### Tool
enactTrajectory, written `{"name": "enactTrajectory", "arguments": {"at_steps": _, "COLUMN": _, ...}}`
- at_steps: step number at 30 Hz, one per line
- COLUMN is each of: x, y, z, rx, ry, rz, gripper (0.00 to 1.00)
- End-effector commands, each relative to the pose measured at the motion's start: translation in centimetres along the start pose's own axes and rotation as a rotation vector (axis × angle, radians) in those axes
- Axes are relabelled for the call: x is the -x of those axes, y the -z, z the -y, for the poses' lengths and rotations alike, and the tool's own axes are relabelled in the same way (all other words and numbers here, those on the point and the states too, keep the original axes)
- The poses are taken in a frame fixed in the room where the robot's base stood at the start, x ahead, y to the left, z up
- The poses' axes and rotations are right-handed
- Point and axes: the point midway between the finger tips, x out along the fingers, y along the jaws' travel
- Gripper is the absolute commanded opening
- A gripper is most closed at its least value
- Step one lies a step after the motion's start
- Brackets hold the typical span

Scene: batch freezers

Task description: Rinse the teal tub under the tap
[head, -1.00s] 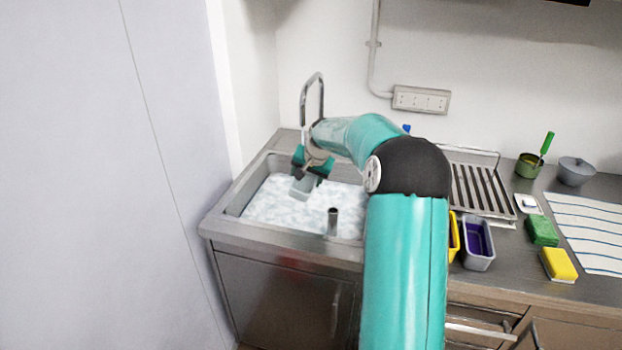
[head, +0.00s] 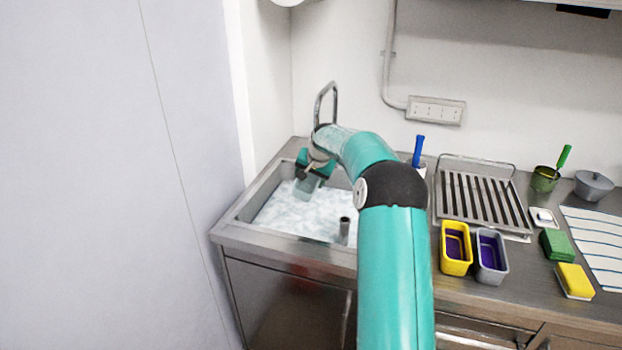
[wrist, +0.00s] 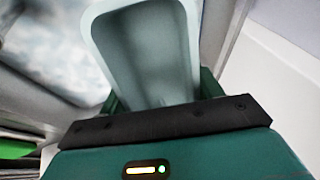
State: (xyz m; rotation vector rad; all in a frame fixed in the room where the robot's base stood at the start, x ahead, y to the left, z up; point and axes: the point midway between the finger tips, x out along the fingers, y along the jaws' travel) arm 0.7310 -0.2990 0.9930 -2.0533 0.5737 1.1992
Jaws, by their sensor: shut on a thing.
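The teal tub (wrist: 150,50) is in my gripper (wrist: 160,98), held by its near end in the wrist view. Its open hollow shows there, pale and with no visible contents. In the head view the tub (head: 308,187) hangs tilted from my gripper (head: 315,166) over the left back part of the sink (head: 238,222). The tap (head: 327,92) is a curved metal spout behind my gripper; its lower part and outlet are hidden by my arm. I cannot tell whether water runs onto the tub.
White foamy water (head: 295,215) fills the sink, with a standpipe (head: 344,230) near the front. Right of my arm are a yellow tub (head: 455,264), a grey tub (head: 492,272), a drying rack (head: 440,200), a blue-handled tool (head: 418,150) and sponges (head: 575,281). A wall stands close on the left.

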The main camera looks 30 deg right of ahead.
Motion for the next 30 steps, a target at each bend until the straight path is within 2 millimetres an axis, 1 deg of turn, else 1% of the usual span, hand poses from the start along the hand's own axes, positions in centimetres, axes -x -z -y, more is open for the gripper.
{"name": "enactTrajectory", "arguments": {"at_steps": 11, "x": 0.03, "y": 0.03, "z": -0.01, "rx": 0.0, "ry": 0.0, "rz": -0.001, "gripper": 0.38}}
{"name": "enactTrajectory", "arguments": {"at_steps": 21, "x": 0.01, "y": 0.77, "z": -0.77, "rx": 0.0, "ry": 0.0, "rz": -0.002, "gripper": 0.38}}
{"name": "enactTrajectory", "arguments": {"at_steps": 30, "x": 0.03, "y": 0.83, "z": -0.83, "rx": 0.001, "ry": 0.0, "rz": -0.001, "gripper": 0.38}}
